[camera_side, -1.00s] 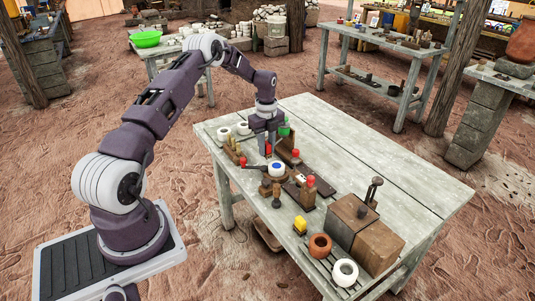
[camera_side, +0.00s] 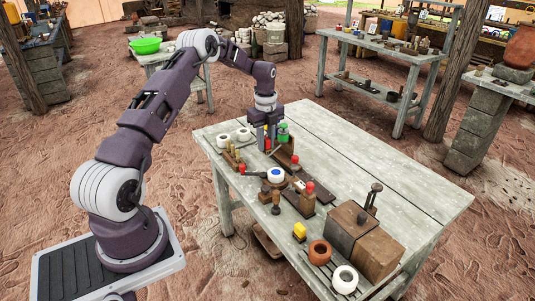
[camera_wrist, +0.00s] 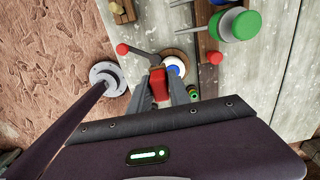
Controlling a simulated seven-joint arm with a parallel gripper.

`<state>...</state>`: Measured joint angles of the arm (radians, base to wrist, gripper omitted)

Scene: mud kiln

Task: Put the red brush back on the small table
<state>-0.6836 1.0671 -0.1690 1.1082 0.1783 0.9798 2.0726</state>
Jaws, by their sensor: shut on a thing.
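The red brush (camera_wrist: 158,85) is between the two fingers of my gripper (camera_wrist: 172,88) in the wrist view; only a red block-like part of it shows clearly. In the side view my gripper (camera_side: 267,141) points down over the far left part of the pale wooden table (camera_side: 375,160), and the red brush (camera_side: 267,144) shows between its fingers. The brush appears held above the tabletop; its lower end is hard to make out. A smaller table (camera_side: 163,70) with a green bowl on it stands behind my arm.
Close to the gripper are a green-topped item (camera_side: 283,134), a white pot with a blue top (camera_side: 275,175) and a red-knobbed crank (camera_side: 254,172). Wooden boxes (camera_side: 364,240) stand at the near end. The table's right side is clear.

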